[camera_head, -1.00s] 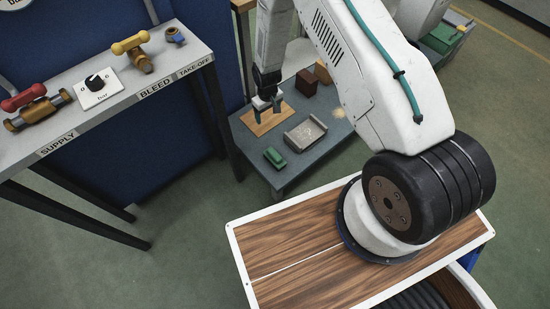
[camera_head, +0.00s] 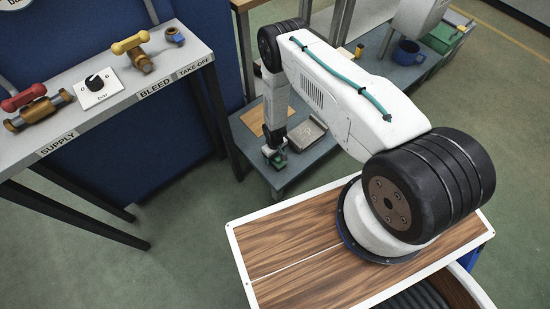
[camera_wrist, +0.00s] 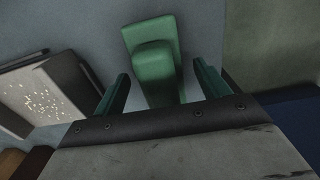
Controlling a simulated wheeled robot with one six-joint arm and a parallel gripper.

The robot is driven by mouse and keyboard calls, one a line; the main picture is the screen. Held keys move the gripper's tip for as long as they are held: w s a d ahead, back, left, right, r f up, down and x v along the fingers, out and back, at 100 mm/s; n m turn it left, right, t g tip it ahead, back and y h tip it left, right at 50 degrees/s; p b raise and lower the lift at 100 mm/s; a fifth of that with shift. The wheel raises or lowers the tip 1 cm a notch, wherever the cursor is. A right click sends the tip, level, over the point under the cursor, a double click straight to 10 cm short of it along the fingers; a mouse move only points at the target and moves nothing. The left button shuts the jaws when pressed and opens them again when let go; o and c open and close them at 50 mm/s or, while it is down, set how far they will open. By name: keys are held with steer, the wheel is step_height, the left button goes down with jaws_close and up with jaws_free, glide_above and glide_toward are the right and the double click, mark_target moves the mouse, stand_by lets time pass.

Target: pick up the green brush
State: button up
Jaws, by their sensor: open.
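The green brush (camera_wrist: 155,60) lies on the grey table near its front edge, with a raised block on a wider base. In the wrist view my gripper (camera_wrist: 160,88) is open, with one green finger to the left of the brush and one to the right. The near end of the brush lies between the fingers, with a gap on each side. In the head view my gripper (camera_head: 275,158) is low over the brush (camera_head: 280,163), which it partly hides. I cannot tell how high the fingertips are above the table.
A grey metal tray-like piece (camera_head: 306,135) lies right of my gripper; it also shows at left in the wrist view (camera_wrist: 65,88). A wooden board (camera_head: 255,119) lies behind. A blue mug (camera_head: 408,52) stands further back. A valve bench (camera_head: 120,85) stands at left.

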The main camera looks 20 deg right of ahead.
steer(key=shift+f, duration=0.5)
steer(key=c, duration=1.2)
steer(key=shift+o, duration=0.2)
steer(key=shift+r, duration=0.1)
steer(key=shift+r, duration=0.85)
steer(key=shift+s+a+r, duration=0.15)
steer(key=shift+a+r, duration=0.05)
steer(key=shift+r, duration=0.3)
steer(key=shift+s+a+r, duration=0.15)
steer(key=shift+a+r, duration=0.05)
steer(key=shift+r, duration=0.25)
steer(key=s+a+r, duration=0.1)
steer(key=s+a, duration=0.8)
steer(key=a, duration=0.2)
steer(key=shift+s+a+r, duration=0.15)
steer(key=shift+s+a, duration=0.15)
